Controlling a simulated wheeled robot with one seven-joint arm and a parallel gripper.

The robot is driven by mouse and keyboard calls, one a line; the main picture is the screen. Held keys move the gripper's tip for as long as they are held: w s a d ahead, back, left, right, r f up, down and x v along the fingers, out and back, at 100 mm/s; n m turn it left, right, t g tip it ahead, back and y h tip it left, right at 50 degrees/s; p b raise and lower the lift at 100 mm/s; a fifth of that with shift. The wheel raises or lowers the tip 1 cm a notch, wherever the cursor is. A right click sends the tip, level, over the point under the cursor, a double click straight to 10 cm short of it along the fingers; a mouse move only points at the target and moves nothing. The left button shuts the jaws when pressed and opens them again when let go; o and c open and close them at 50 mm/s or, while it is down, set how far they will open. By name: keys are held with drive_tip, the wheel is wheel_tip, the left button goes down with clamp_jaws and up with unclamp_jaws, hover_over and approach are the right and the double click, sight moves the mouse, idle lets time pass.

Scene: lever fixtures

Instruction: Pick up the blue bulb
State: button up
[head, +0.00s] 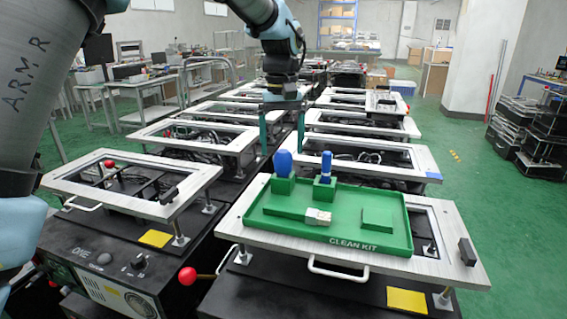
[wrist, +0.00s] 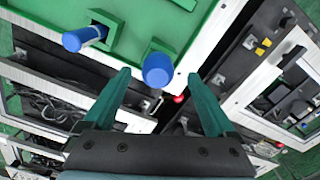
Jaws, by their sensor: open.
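The blue bulb (head: 283,162) is rounded and stands upright in a green block at the back left of the green tray (head: 345,238). It also shows in the wrist view (wrist: 158,68), near the tray's edge, in line with the gap between the fingers. My gripper (head: 282,148) has two green fingers, open and empty. In the wrist view the fingers (wrist: 159,76) point toward the bulb, which appears beyond the tips. No contact shows.
A slim blue cylinder (head: 326,167) stands in another green block right of the bulb; a small whitish block (head: 318,216) lies in the tray. The tray rests on a light frame fixture (head: 440,268). A red lever ball (head: 187,276) juts out between the front fixtures.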

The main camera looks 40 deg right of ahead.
sight(283, 151)
drive_tip(key=f+p, duration=0.1)
drive_tip(key=f, duration=0.4)
drive_tip(key=shift+d+p, duration=0.2)
drive_tip(key=shift+p, duration=0.15)
drive_tip(key=shift+r, duration=0.1)
drive_tip(key=c, duration=1.4)
